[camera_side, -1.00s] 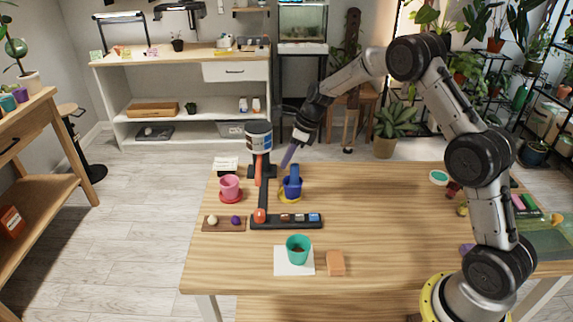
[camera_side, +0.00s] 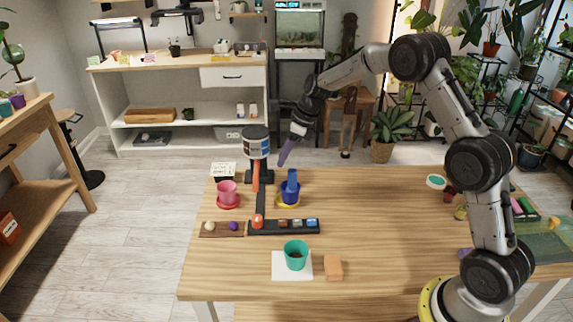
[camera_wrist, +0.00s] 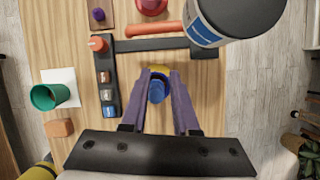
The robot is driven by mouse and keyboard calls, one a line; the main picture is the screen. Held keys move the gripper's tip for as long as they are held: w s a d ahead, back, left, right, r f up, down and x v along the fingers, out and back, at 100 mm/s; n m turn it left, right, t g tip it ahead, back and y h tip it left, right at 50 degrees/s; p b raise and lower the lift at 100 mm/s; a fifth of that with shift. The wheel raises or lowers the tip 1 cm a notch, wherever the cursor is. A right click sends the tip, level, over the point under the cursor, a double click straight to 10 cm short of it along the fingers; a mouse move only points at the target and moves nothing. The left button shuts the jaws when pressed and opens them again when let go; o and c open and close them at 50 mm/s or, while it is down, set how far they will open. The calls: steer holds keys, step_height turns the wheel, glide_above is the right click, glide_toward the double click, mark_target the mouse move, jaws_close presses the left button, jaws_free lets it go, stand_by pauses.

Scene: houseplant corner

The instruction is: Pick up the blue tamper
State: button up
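Nothing is held.
A dark tray of small blocks (camera_side: 265,231) lies in front. The table's right middle is clear.

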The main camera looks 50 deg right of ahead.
mark_target(292, 170)
steer(key=o, duration=0.5)
steer(key=shift+o, duration=0.2)
steer(key=n, duration=0.2)
steer(key=s+r+n+g, duration=0.1)
steer(key=n, duration=0.1)
steer(key=s+r+n+g, duration=0.1)
steer(key=n, duration=0.1)
steer(key=shift+s+d+h, duration=0.15)
steer(key=shift+s+h, duration=0.05)
steer(key=shift+h, duration=0.1)
step_height(292, 170, up, 5)
steer(key=d+n+g+h, duration=0.1)
steer(key=n+g+h, duration=0.1)
steer(key=n, duration=0.3)
steer(key=f, duration=0.8)
steer(key=shift+w+a+f, duration=0.1)
steer(key=shift+a+f, duration=0.15)
steer(key=shift+d+f, duration=0.2)
steer(key=shift+f, duration=2.5)
